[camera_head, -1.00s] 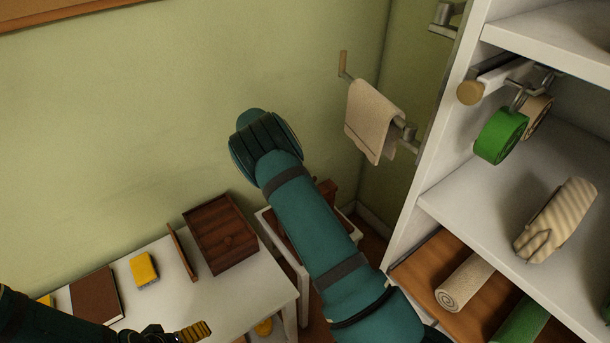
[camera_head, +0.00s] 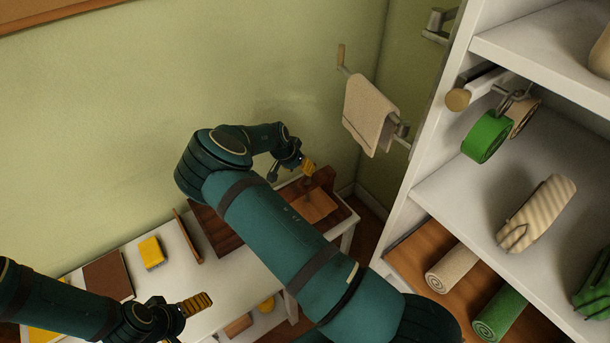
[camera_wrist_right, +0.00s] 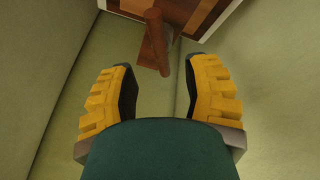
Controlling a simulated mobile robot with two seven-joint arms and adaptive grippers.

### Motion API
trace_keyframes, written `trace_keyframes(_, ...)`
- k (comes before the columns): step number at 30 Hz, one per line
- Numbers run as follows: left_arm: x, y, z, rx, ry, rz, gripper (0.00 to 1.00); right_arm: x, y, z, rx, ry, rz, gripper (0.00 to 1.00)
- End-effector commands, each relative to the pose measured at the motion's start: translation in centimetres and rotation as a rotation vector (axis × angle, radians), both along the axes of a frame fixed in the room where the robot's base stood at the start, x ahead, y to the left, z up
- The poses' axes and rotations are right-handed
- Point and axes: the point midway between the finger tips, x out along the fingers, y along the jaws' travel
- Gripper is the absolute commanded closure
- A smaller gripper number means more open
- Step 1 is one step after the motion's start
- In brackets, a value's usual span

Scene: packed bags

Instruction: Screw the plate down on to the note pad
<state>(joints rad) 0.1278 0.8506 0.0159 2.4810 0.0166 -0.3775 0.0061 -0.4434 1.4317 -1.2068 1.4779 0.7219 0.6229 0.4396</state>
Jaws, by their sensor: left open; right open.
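A wooden fixture (camera_head: 344,212) stands on the white table's right end, with an upright brown piece (camera_head: 325,178) and a light brown flat piece (camera_head: 316,206). I cannot tell which part is the plate, and no note pad shows clearly. My right gripper (camera_head: 306,168) is just above this fixture, touching nothing that I can see. In the right wrist view its yellow fingers are wide apart and empty, and a wooden bar with a crosspiece (camera_wrist_right: 155,40) shows beyond them. My left gripper (camera_head: 196,303) is open over the table's front, its fingers seen edge-on.
On the table are a dark wooden box (camera_head: 212,232), partly behind my right arm, a thin upright board (camera_head: 188,236), a yellow block (camera_head: 151,252) and a brown book (camera_head: 108,276). A white shelf unit (camera_head: 440,190) stands right. A towel (camera_head: 369,113) hangs on the wall rail.

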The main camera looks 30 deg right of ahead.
Motion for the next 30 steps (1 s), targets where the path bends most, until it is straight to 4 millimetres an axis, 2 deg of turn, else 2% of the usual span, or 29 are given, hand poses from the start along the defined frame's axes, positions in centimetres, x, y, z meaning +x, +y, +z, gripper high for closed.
trace_keyframes(3,0.0,0.0,-0.2,0.0,0.0,0.0,0.03,0.0,-1.0,-2.1,0.0,0.002,0.0,0.52)
trace_keyframes(9,0.0,0.0,-0.3,0.0,0.002,-0.002,0.03,0.2,-2.0,-4.2,0.0,0.002,0.0,0.52)
trace_keyframes(22,-0.1,0.0,-0.3,0.0,0.002,-0.002,0.03,0.2,-2.3,-4.9,0.001,0.0,0.001,0.52)
trace_keyframes(23,-0.1,0.0,-0.3,0.0,0.002,-0.002,0.03,0.2,-2.3,-4.9,0.001,0.001,0.001,0.57)
trace_keyframes(24,-0.1,0.0,-0.3,0.0,0.002,-0.002,0.03,0.2,-2.3,-4.9,0.001,0.001,0.001,0.71)
trace_keyframes(27,-0.1,0.0,-0.3,0.0,0.002,-0.002,0.03,0.2,-2.3,-4.9,0.001,0.001,0.001,1.0)
trace_keyframes(30,-0.1,0.0,-0.3,0.0,0.002,-0.002,0.03,0.2,-2.3,-4.9,0.001,0.001,0.001,1.0)
